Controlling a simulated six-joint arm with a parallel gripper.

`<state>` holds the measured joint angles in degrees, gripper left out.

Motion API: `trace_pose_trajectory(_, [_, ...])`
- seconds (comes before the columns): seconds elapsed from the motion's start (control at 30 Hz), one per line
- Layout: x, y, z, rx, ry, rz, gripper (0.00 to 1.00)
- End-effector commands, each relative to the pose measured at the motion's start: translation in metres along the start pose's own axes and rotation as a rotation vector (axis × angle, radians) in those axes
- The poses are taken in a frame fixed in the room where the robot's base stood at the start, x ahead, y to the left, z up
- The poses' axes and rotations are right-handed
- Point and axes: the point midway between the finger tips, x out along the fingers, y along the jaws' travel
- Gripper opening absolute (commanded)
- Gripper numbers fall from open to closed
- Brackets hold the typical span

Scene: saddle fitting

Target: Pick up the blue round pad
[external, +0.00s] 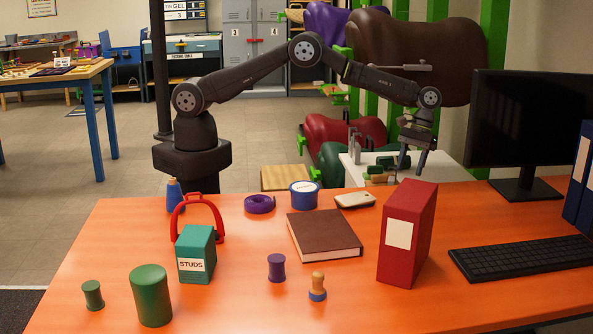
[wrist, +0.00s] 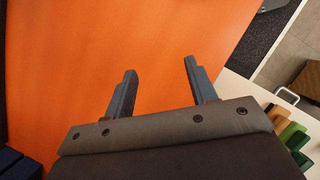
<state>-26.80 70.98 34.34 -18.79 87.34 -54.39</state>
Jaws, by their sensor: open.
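A round blue container (external: 304,196) with a pale, labelled top stands near the back middle of the orange table. It is the only round, flat-topped blue thing I see, and I cannot tell for sure that it is the pad. My gripper (external: 412,166) is at the table's far right side, pointing down, well to the right of the blue thing. In the wrist view my gripper (wrist: 160,66) has its two fingers apart with only bare orange surface between them. The blue round thing is not in the wrist view.
A purple ring (external: 260,204) sits left of the blue container, a pale phone-like object (external: 355,200) right of it, and a brown book (external: 324,235) in front. A tall red binder (external: 408,233) stands in front of my gripper. A monitor (external: 527,120) stands right.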

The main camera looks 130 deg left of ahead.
Motion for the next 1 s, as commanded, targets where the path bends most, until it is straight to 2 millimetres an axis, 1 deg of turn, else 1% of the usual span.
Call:
trace_pose_trajectory(0.27, [-0.001, 0.0, 0.0, 0.0, 0.0, 0.0, 0.48])
trace_pose_trajectory(0.37, [-0.013, 0.001, 0.005, 0.001, 0.002, 0.003, 0.48])
trace_pose_trajectory(0.47, [-0.042, 0.001, 0.017, 0.003, 0.003, 0.005, 0.48])
trace_pose_trajectory(0.57, [-0.083, 0.001, 0.034, 0.003, 0.004, 0.006, 0.48])
trace_pose_trajectory(0.6, [-0.1, 0.001, 0.041, 0.004, 0.005, 0.006, 0.48])
trace_pose_trajectory(0.67, [-0.121, 0.001, 0.049, 0.002, 0.004, 0.005, 0.48])
trace_pose_trajectory(0.7, [-0.115, 0.007, 0.061, -0.001, 0.001, 0.002, 0.48])
trace_pose_trajectory(0.87, [-0.093, 0.033, 0.106, -0.042, 0.008, 0.029, 0.48])
trace_pose_trajectory(0.97, [-0.079, 0.05, 0.14, -0.07, 0.01, 0.048, 0.48])
trace_pose_trajectory(1.0, [-0.072, 0.056, 0.155, -0.083, 0.009, 0.055, 0.48])
